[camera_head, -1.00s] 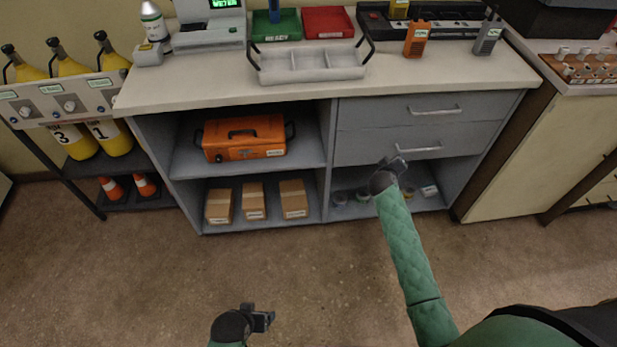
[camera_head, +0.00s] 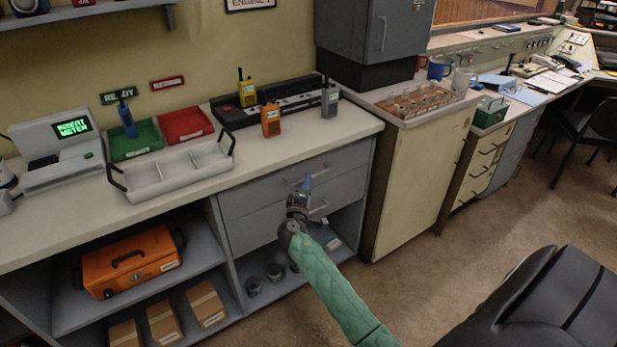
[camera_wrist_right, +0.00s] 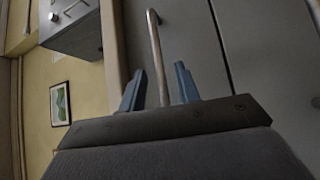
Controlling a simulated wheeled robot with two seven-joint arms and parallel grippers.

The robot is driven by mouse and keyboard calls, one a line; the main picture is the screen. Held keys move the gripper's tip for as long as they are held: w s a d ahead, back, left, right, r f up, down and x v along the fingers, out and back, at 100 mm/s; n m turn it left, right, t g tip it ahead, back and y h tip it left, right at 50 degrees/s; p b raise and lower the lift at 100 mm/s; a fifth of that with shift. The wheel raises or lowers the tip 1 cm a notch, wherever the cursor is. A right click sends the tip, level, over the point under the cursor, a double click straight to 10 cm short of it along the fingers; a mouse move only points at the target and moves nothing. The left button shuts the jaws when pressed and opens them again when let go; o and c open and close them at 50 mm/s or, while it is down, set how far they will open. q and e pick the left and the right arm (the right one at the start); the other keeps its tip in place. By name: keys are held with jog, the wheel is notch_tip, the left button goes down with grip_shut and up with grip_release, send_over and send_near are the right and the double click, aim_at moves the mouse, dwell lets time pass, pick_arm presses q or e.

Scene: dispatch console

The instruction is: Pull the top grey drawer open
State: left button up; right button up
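The top grey drawer (camera_head: 248,202) is shut, flush in the grey cabinet under the counter. Its metal bar handle (camera_head: 322,168) is partly hidden by my right gripper (camera_head: 306,184). In the right wrist view the bar handle (camera_wrist_right: 154,45) runs between the two blue fingertips of that gripper (camera_wrist_right: 160,88). The fingers are open on either side of the bar, with a visible gap to each. My right arm reaches up from below in the head view. My left gripper is out of view.
A second grey drawer (camera_head: 250,234) with its own handle (camera_head: 318,209) sits just below. The counter (camera_head: 255,170) overhangs the drawers and carries a white tray (camera_head: 180,178) and radios. A cream cabinet (camera_head: 415,185) stands close on the right.

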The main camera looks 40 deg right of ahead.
jog(key=shift+p+x, duration=0.35)
jog(key=shift+x, duration=1.55)
jog(key=shift+f, duration=0.1)
grip_shut()
